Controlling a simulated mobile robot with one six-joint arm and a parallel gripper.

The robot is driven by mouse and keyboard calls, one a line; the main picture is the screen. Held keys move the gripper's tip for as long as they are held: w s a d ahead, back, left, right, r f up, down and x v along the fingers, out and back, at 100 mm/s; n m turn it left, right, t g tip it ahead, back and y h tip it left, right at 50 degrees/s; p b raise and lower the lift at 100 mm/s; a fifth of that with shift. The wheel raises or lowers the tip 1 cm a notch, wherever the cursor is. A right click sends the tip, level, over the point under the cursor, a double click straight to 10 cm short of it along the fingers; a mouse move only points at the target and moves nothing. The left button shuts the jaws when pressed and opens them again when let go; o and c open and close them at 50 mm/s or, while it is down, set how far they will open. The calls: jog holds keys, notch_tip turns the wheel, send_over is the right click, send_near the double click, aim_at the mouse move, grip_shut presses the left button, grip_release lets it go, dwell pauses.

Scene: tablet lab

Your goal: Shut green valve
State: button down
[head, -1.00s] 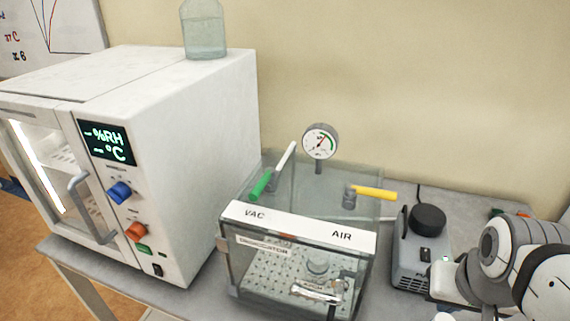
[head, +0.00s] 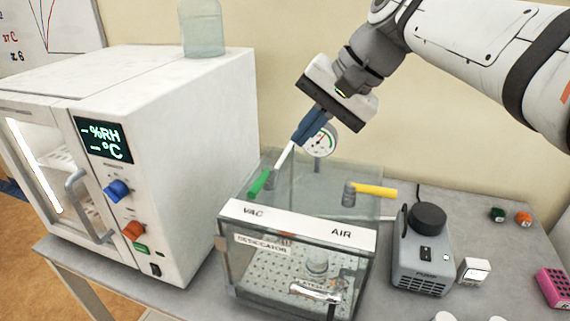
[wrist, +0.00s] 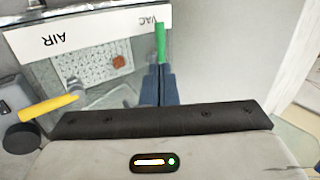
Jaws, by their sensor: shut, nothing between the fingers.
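The green valve handle (head: 260,183) stands on the left of the clear desiccator's top, behind the VAC label. It points toward the front, and a white bar (head: 285,155) runs back and up from it. My gripper (head: 303,135) is shut and empty, its blue fingers over the back of the desiccator near the white bar's upper end. In the wrist view the shut fingertips (wrist: 160,68) appear just short of the green handle (wrist: 160,42). I cannot tell whether they touch it. The fingers hide part of the gauge.
A yellow handle (head: 375,190) sits on the right of the desiccator (head: 300,240), by the AIR label. The pressure gauge (head: 322,140) stands behind. A white humidity chamber (head: 190,150) rises close on the left; a pump (head: 420,262) is on the right.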

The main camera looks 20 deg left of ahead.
aim_at(259, 185)
jog(key=p+x, duration=0.2)
jog(key=x, duration=1)
jog(key=shift+f, duration=0.25)
jog(key=shift+m, duration=0.3)
